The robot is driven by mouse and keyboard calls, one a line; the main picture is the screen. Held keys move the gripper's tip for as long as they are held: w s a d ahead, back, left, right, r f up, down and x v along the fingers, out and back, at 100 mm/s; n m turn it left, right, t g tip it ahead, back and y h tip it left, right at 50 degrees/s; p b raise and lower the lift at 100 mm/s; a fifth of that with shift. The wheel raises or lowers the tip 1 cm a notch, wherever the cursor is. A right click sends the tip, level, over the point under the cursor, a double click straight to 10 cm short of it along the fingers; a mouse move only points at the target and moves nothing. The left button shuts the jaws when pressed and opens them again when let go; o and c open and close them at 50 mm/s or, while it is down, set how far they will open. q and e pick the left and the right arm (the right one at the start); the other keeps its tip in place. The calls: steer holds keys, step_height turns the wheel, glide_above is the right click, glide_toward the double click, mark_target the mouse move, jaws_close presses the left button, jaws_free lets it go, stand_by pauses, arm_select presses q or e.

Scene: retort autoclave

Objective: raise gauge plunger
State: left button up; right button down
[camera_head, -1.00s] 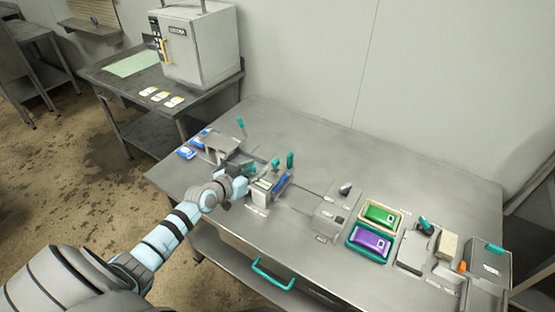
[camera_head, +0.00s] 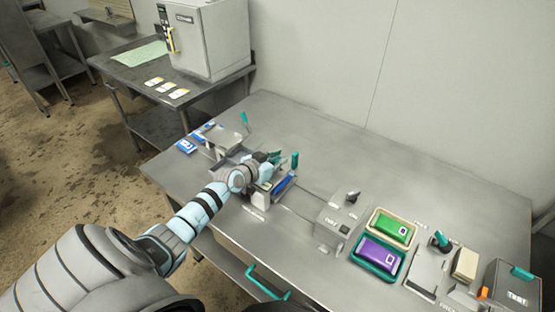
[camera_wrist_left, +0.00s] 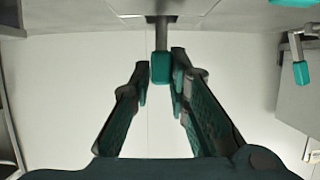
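A teal knob (camera_wrist_left: 161,68) on a grey rod, likely the gauge plunger, shows in the left wrist view between my left fingertips (camera_wrist_left: 161,72). The fingers are apart, with the knob between their tips; I cannot tell whether they touch it. In the head view my left gripper (camera_head: 262,166) is over the fixture at the table's left half, and the arm hides much of it. An upright teal handle (camera_head: 295,160) stands just right of the gripper. My right gripper is not in view.
A teal-tipped lever (camera_head: 244,118) stands behind the gripper. A blue-and-white packet (camera_head: 186,146) lies at the left table edge. A grey box (camera_head: 340,220), a green pouch tray (camera_head: 374,226) and a purple pouch tray (camera_head: 357,258) are to the right. The table's back strip is clear.

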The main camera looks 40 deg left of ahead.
arm_select(q)
jaws_close()
steer(key=shift+w+r+p, duration=0.15)
steer(key=shift+r+p, duration=0.55)
steer(key=shift+r, duration=0.25)
steer(key=shift+a+f, duration=0.1)
steer(key=o, duration=0.6)
jaws_free()
